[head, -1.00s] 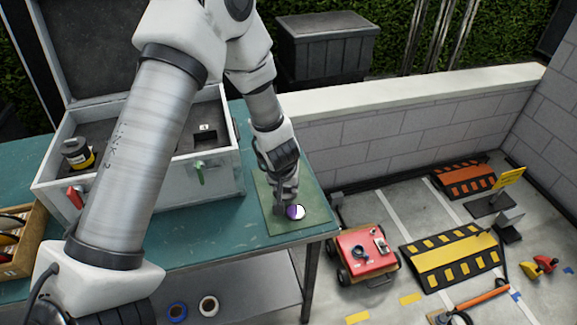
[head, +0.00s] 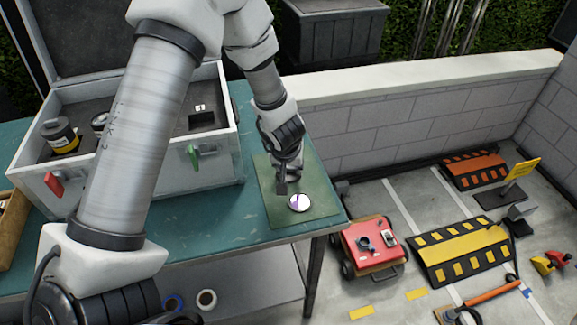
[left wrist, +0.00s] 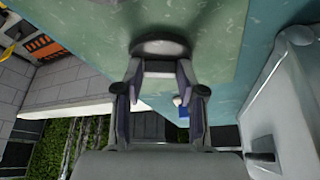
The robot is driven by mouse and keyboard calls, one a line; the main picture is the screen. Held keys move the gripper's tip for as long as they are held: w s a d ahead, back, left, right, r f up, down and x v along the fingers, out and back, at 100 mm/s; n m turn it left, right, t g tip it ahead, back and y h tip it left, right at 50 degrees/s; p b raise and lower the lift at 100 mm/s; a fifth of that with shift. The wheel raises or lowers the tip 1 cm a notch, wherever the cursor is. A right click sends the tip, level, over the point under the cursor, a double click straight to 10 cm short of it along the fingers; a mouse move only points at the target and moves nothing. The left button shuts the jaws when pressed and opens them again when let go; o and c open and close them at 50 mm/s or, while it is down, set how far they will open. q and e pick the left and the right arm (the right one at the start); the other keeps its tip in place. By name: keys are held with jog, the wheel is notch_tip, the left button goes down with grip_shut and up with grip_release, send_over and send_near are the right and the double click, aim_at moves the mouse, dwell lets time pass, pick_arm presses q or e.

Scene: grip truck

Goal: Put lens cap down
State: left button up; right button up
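The lens cap (head: 299,202) is a small round disc, shiny white with a purple streak, on the green mat (head: 320,207) at the bench's right end. My left gripper (head: 283,188) points down at the cap's left edge. Whether a fingertip still touches the cap is hard to tell. My right gripper is not in view.
An open grey case (head: 215,165) with a lens (head: 60,135) stands left of the mat on the teal bench (head: 255,228). Tape rolls (head: 206,299) lie on the lower shelf. A red cart (head: 370,240) and ramps stand on the floor at right.

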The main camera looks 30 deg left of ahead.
pick_arm(q)
jog(key=shift+o, duration=0.3)
jog(key=shift+r, duration=0.4)
jog(key=p+v, duration=0.5)
jog(key=v, duration=0.6)
jog(key=shift+r, duration=0.2)
jog(key=shift+s, duration=0.1)
jog(key=shift+d, duration=0.1)
